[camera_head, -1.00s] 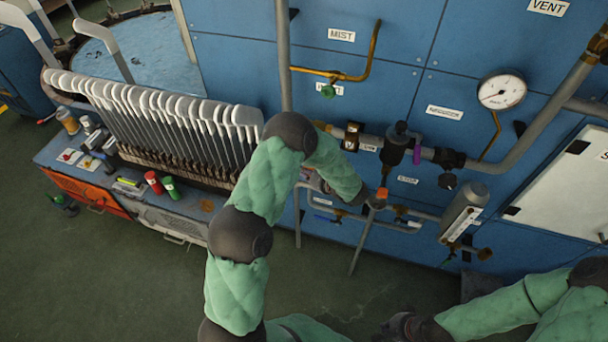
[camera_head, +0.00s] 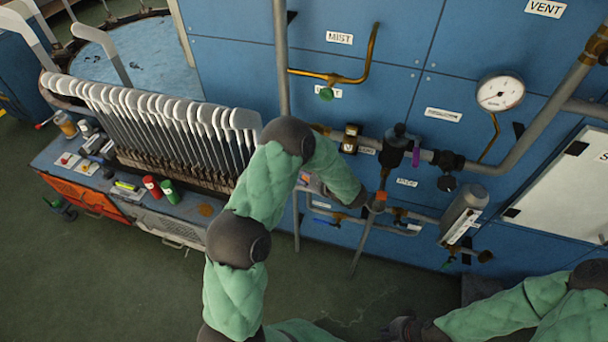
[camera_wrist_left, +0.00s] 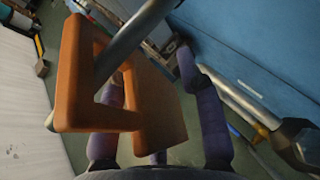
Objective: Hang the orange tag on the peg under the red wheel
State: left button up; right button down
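The orange tag (camera_wrist_left: 150,100) fills the middle of the left wrist view. It has a thick square loop, and a grey bar (camera_wrist_left: 108,62) crosses the opening; I cannot tell whether it runs through or behind. My left gripper (camera_wrist_left: 155,125) has its purple fingers spread wide, one partly behind the tag and the other to its right with a gap. In the head view the left gripper is mostly hidden by its forearm; a small orange-red patch (camera_head: 380,196) shows beside the wrist. I cannot make out the red wheel. My right gripper (camera_head: 402,328) is dark at the bottom edge.
A green wheel (camera_head: 326,94) is higher up. A bench with white sock boards (camera_head: 160,110) stands left. The floor in front is clear.

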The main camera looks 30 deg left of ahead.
pick_arm(q)
jog(key=v, duration=1.2)
jog(key=shift+f, duration=0.15)
